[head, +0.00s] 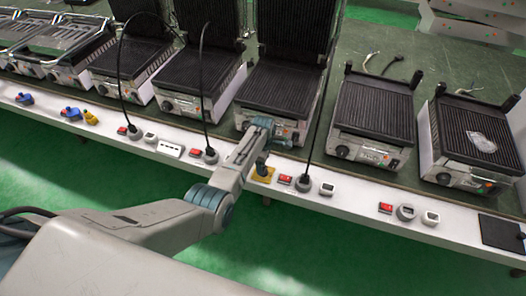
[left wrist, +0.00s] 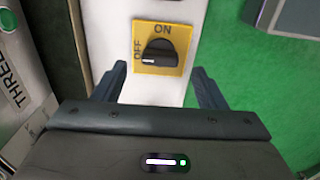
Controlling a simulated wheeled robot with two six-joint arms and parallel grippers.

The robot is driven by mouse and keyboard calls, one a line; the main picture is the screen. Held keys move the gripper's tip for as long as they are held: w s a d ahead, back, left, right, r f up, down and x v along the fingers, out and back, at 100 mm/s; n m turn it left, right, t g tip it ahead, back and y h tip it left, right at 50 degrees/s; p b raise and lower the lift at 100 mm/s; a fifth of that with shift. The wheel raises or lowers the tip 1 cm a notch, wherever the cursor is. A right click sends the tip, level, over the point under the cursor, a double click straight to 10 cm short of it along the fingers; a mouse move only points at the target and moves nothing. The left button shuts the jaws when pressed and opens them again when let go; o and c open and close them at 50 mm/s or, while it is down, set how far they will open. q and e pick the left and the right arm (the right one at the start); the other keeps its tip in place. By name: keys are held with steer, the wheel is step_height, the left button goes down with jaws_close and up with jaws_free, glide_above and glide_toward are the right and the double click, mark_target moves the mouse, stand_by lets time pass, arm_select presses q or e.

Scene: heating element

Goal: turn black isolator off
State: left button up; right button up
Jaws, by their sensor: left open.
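The black isolator knob (left wrist: 158,53) sits on a yellow plate (left wrist: 172,32) marked ON at the top and OFF at the left. Its white mark is at the knob's left, on the OFF side. The yellow plate (head: 263,174) also shows in the head view on the white front rail, partly hidden by my gripper. My left gripper (left wrist: 159,68) is open, its fingers on either side of the knob in the picture; no contact can be made out. In the head view my left gripper (head: 262,163) is over the isolator. My right gripper is not in view.
Contact grills line the green bench. Beside the isolator on the white rail (head: 350,195) are a red switch (head: 285,180) and a socket with a black plug (head: 304,184). Black cables arch up from other sockets. Blue and yellow isolators (head: 90,117) sit at the far left.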

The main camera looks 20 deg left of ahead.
arm_select(q)
step_height(320, 180, up, 8)
steer(key=shift+f, duration=0.2)
stand_by(0.4)
